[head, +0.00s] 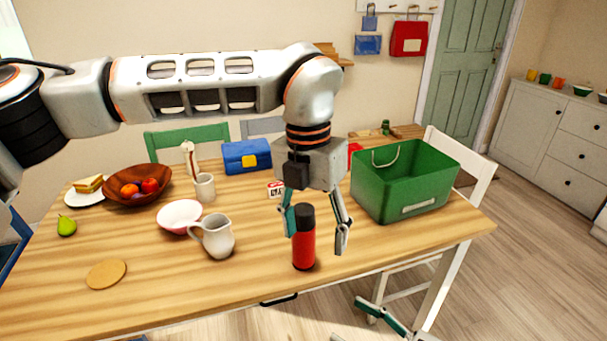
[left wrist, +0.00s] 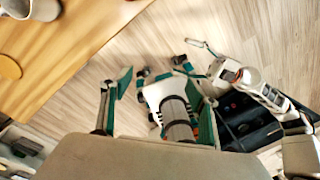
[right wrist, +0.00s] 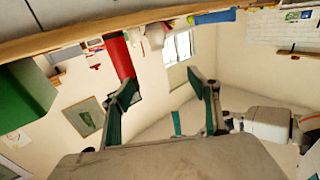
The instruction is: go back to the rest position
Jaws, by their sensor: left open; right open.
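My left gripper (head: 316,238) is open and empty, pointing down. In the head view it overlaps the red bottle with a dark cap (head: 303,245) on the table. In the left wrist view, floor and my own base lie beneath its spread fingers (left wrist: 160,110), and no bottle shows there. My right gripper (head: 395,318) is low in the head view, beside the table's front right, partly cut off by the frame. In the right wrist view its fingers (right wrist: 165,100) are apart and empty. The red bottle (right wrist: 120,57) appears upside down beyond them.
The wooden table (head: 150,275) holds a green box (head: 405,190), a white jug (head: 218,238), a pink-white bowl (head: 180,215), a fruit bowl (head: 125,195), a blue case (head: 247,155) and a round coaster (head: 106,274). A white chair (head: 468,160) stands at the right. Floor is open on the right.

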